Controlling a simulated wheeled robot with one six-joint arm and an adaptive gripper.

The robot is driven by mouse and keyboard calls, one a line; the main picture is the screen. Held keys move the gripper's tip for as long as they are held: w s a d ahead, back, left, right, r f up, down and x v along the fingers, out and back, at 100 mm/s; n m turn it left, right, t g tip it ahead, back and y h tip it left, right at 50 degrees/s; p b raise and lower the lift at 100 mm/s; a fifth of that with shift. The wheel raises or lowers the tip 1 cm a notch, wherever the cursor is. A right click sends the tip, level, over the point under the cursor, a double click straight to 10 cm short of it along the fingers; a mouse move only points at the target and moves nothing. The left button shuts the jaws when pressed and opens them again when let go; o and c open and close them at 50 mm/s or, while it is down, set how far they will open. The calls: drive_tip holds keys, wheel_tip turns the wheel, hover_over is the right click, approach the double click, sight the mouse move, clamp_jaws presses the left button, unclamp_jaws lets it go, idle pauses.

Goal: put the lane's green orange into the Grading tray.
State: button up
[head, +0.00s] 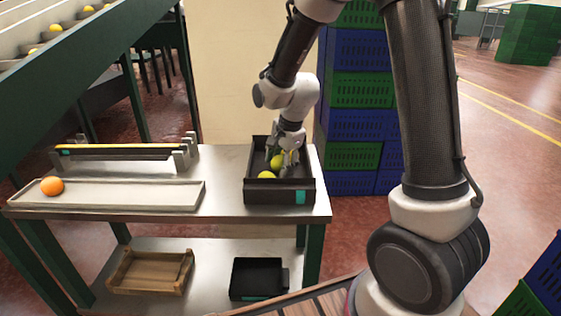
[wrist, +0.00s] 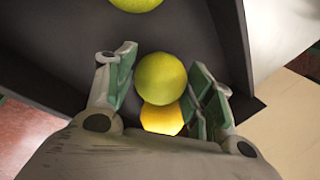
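A dark tray with a teal label (head: 260,195) stands at the right end of the table; I cannot read a name on it. My gripper (head: 286,158) reaches down into it. A yellow-green orange (head: 277,161) is by the fingers, and another (head: 266,175) lies nearer the tray's front. In the wrist view a yellow-green orange (wrist: 160,79) sits between my fingers (wrist: 160,85), and I cannot tell whether both pads touch it. A deeper yellow fruit (wrist: 162,119) is partly hidden behind it, and another green one (wrist: 136,3) is cut off at the top.
The pale lane (head: 130,195) on the left holds one orange-coloured orange (head: 52,186). A dark tray-like rack with a yellow strip (head: 125,152) stands behind it. A wooden crate (head: 150,272) and a black bin (head: 259,279) are on the lower shelf. Stacked crates (head: 360,90) rise behind the table.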

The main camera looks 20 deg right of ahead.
drive_tip(key=shift+o, duration=0.5)
drive_tip(key=shift+r, duration=0.2)
drive_tip(key=v, duration=1.1)
drive_tip(key=s+d+r+n, duration=0.2)
drive_tip(key=s+d+n, duration=0.2)
drive_tip(key=s, duration=0.4)
drive_tip(key=s+d+r+n, duration=0.2)
drive_tip(key=s+d+n, duration=0.2)
drive_tip(key=s, duration=0.3)
drive_tip(key=s+d+r+n+t+h, duration=0.1)
drive_tip(key=s+d+r+n, duration=0.2)
drive_tip(key=s+n, duration=0.3)
drive_tip(key=s+d, duration=0.1)
drive_tip(key=s, duration=0.1)
drive_tip(key=shift+s, duration=0.35)
